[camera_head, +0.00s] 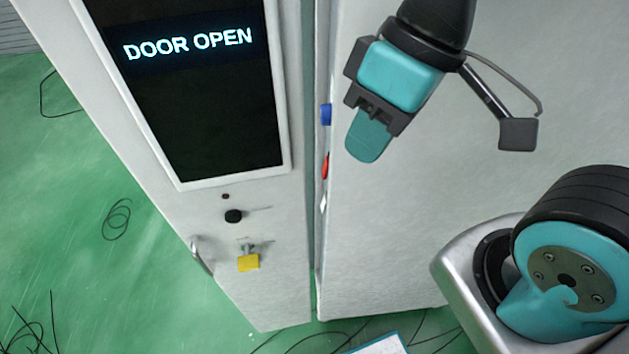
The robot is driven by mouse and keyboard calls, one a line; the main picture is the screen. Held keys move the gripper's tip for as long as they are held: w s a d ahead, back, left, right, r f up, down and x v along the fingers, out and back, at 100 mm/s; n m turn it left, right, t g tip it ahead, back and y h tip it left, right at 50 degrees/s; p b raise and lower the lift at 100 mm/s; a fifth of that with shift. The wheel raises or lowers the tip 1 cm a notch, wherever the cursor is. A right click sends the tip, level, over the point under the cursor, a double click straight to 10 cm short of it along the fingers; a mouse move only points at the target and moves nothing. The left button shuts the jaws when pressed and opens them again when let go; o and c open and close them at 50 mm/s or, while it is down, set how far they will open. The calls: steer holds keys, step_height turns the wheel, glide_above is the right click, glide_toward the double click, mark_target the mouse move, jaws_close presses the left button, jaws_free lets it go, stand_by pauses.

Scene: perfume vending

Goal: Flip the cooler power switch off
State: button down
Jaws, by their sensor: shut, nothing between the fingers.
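The white cabinet has a screen (196,85) that reads "DOOR OPEN". To its right is a narrow gap, then a broad white panel (400,220). On the panel's edge by the gap sit a small blue part (326,115), a small red part (325,165) and a pale part (323,202) below them. I cannot tell whether one of these is the cooler power switch or how it is set. My gripper (366,145) is shut and empty, in front of the panel, right of the blue and red parts and apart from them in the picture.
Below the screen are a black round knob (233,216), a yellow padlock-like piece (248,262) and a metal handle (200,254). Dark cables (117,219) lie on the green floor (70,190). A pale flat object (382,345) shows at the bottom edge.

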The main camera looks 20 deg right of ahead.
step_height(320, 180, down, 14)
steer(key=b, duration=1.2)
steer(key=shift+f, duration=0.2)
steer(key=shift+a, duration=0.1)
